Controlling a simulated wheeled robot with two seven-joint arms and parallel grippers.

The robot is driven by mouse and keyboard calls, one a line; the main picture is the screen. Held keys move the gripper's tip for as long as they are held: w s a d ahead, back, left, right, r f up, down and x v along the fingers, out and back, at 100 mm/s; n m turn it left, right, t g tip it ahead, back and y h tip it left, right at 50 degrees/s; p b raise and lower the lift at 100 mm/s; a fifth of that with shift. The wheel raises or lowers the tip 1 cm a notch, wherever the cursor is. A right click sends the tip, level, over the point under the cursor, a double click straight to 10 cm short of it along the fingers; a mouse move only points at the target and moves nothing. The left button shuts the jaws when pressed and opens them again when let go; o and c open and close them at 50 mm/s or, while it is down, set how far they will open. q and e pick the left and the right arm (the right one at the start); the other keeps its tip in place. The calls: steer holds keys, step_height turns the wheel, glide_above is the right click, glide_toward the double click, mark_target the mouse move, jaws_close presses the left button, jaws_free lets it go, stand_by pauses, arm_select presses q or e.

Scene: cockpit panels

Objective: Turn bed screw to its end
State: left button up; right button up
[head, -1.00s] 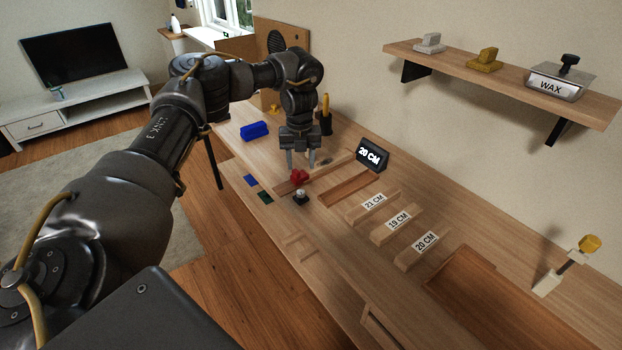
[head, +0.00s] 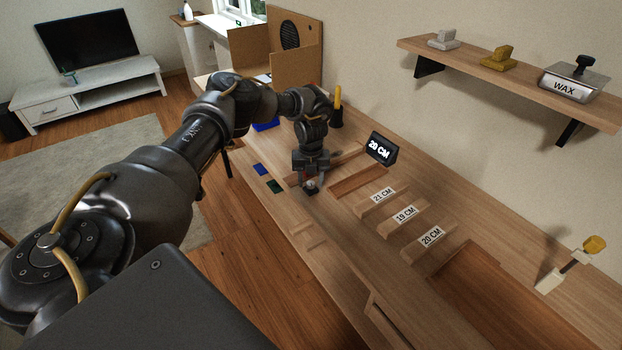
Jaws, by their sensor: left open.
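My left gripper (head: 312,178) points down over the near edge of the workbench (head: 340,245). It is open, with its fingertips around or just behind a small dark knob-like part with a pale top (head: 310,187). I cannot tell whether the fingers touch it. Only a trace of red shows by the fingers, as the gripper hides most of the red part there. I cannot tell for sure which of these parts is the bed screw. My right gripper is out of view.
Labelled wooden blocks (head: 405,214) lie to the right, before a recessed tray (head: 490,290). Blue (head: 260,169) and green (head: 275,186) patches lie left of the gripper. A wall shelf (head: 500,75) holds a WAX tin (head: 565,86).

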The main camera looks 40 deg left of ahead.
arm_select(q)
steer(key=shift+c, duration=0.5)
steer(key=c, duration=0.9)
steer(key=shift+m, duration=0.3)
steer(key=m, duration=0.3)
steer(key=shift+m, duration=0.4)
steer(key=m+b, duration=0.1)
steer(key=m, duration=0.3)
steer(key=shift+m, duration=0.3)
steer(key=m, duration=0.4)
steer(key=shift+m+b, duration=0.45)
steer(key=shift+m, duration=1.95)
